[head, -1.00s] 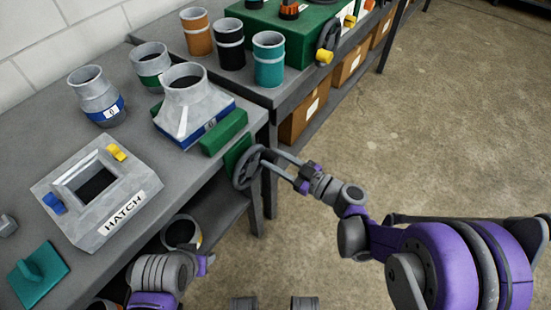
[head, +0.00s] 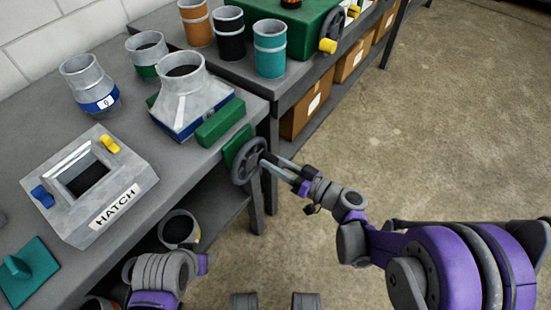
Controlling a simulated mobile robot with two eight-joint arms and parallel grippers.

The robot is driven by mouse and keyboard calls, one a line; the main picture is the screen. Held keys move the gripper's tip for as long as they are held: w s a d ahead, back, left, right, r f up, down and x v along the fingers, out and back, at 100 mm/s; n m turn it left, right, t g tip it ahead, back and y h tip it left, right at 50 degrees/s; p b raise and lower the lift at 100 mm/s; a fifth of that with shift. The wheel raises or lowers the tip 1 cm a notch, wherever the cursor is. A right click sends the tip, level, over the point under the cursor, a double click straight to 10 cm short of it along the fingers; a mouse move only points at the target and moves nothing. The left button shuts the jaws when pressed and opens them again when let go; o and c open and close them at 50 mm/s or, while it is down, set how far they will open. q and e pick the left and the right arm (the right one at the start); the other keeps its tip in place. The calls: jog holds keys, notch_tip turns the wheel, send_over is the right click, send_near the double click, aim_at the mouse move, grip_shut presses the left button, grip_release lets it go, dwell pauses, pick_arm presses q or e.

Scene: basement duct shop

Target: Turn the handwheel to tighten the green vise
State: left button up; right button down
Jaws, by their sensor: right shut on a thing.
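The green vise (head: 220,122) is at the bench's front edge, with its jaw against a grey duct fitting (head: 183,88) that has a blue base. Its dark spoked handwheel (head: 244,172) faces out from a green plate just below the bench top. My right gripper (head: 264,160) reaches in from the right and is shut on the handwheel at its right side. The fingertips partly hide what they grip there. My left gripper (head: 203,264) is low at the bottom left, below the bench top and apart from the vise; its fingers do not show clearly.
A grey hatch box (head: 120,198) and a teal handled plate (head: 28,270) are on the near bench. Several coloured cans, including a teal one (head: 270,50), stand on the far bench. Cardboard boxes (head: 305,112) sit below it. The floor at right is clear.

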aim_at(236, 179)
jog(key=s+a+m, duration=0.2)
jog(key=m, duration=0.5)
jog(key=s+a+m+b, duration=0.1)
jog(key=s+a+m, duration=0.1)
jog(key=m, duration=0.5)
jog(key=s+a+m, duration=0.1)
jog(key=s+m, duration=0.3)
jog(key=m, duration=0.4)
jog(key=shift+a+b, duration=0.35)
jog(key=shift+a, duration=0.05)
jog(key=m, duration=0.1)
jog(key=r+m, duration=0.1)
jog(key=m+p, duration=0.1)
jog(key=shift+s+a+r+m, duration=0.25)
jog(key=shift+s+r+m, duration=0.05)
jog(key=shift+s, duration=0.1)
jog(key=shift+s+r+m+p, duration=0.15)
jog(key=shift+r+m, duration=0.2)
jog(key=shift+m, duration=0.3)
jog(key=shift+w+r+m+p, duration=0.15)
jog(key=shift+r+m, duration=0.15)
jog(key=shift+m, duration=0.4)
jog(key=shift+s+r+m+p, duration=0.15)
jog(key=shift+r+m, duration=0.2)
jog(key=shift+m, duration=0.3)
jog(key=c, duration=0.7)
grip_release()
jog(key=shift+c, duration=0.2)
